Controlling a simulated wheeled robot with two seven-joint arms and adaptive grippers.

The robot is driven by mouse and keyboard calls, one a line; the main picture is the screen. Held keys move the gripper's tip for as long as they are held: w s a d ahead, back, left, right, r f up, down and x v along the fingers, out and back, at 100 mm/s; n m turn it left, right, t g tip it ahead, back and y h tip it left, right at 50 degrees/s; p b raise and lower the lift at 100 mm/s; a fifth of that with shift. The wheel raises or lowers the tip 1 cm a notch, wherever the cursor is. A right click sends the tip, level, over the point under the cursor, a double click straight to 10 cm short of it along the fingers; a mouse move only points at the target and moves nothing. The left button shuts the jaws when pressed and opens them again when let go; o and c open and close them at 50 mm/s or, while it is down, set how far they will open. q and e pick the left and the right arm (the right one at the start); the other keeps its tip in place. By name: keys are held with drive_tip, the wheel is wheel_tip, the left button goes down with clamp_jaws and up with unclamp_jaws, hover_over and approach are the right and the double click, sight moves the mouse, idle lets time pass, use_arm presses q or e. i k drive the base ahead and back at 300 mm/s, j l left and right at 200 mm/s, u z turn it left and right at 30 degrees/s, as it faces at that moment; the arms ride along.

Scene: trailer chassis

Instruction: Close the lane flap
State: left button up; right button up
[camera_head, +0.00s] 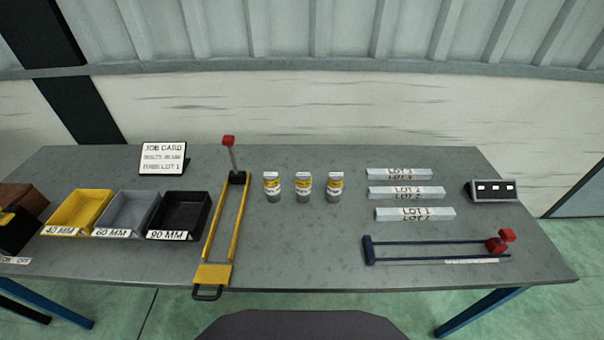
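A yellow two-railed lane (241,215) runs from the back to the front edge of the grey table. At its front end is a yellow plate (213,273) with a dark handle loop (207,293) beyond the table edge. At its back end an upright lever with a red knob (228,141) stands on a dark block. I cannot tell for sure which part is the flap. A second, dark blue lane (415,239) lies across the table at the right, with a red block (497,244) at its right end. Neither of my grippers is in view.
Yellow (60,230), grey (113,233) and black (168,235) bins stand left of the yellow lane, with a job card (163,158) behind. Three canisters (303,187) and LOT-labelled bars (415,214) stand right of it. A small panel (491,190) is far right. The front middle is clear.

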sight(206, 274)
drive_tip(key=u, duration=1.25)
